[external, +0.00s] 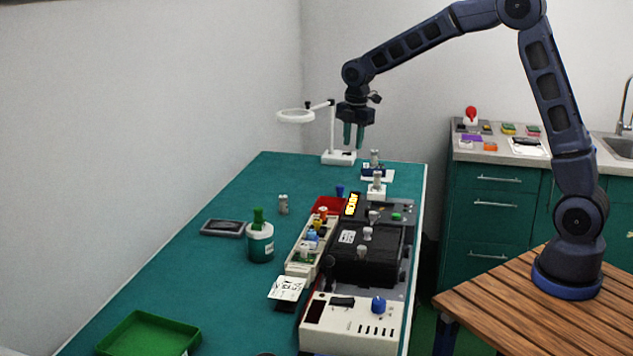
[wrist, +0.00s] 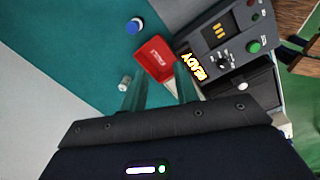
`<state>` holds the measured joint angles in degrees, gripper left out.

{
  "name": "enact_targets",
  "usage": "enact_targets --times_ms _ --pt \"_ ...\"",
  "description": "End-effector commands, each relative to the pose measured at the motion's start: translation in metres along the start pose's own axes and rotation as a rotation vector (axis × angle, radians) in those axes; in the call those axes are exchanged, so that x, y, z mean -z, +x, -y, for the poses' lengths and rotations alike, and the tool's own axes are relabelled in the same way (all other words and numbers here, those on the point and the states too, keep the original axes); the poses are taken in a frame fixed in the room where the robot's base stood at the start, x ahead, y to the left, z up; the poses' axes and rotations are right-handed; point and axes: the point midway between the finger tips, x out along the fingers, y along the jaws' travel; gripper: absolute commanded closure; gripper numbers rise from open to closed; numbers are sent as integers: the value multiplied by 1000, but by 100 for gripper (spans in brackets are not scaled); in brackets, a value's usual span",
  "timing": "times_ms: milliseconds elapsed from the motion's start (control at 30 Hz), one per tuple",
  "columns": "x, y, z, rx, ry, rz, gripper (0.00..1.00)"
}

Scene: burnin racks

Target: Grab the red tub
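The red tub (wrist: 153,57) is a small open tray in the wrist view, lying on the teal bench just beyond my fingertips. In the external view the red tub (external: 331,203) is partly hidden behind small coloured parts, at the left side of the dark tester. My gripper (external: 353,146) hangs pointing down, high above the far end of the bench, well apart from the tub. Its two teal fingers (wrist: 160,80) are spread with nothing between them.
The tester with a lit yellow READY display (wrist: 194,67) stands right beside the tub. A blue-topped item (wrist: 134,26) and a small grey part (wrist: 125,83) are nearby. A ring lamp (external: 296,116) stands by my gripper. A green tray (external: 150,334) lies at the near left.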

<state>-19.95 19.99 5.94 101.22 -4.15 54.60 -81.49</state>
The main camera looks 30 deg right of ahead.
Motion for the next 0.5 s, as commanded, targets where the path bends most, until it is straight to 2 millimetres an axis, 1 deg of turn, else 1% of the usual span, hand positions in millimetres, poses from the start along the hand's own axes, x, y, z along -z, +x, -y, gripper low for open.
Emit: enact_targets --times_ms 33,200,300,400,500 --pt "11 15 -10 12 -51 -3 70" --pt "44 59 -39 42 -230 -14 70" --pt "61 82 -52 55 -319 -21 70" --pt "74 100 -60 65 -388 -27 70" --pt "81 111 -65 71 -429 -30 70"
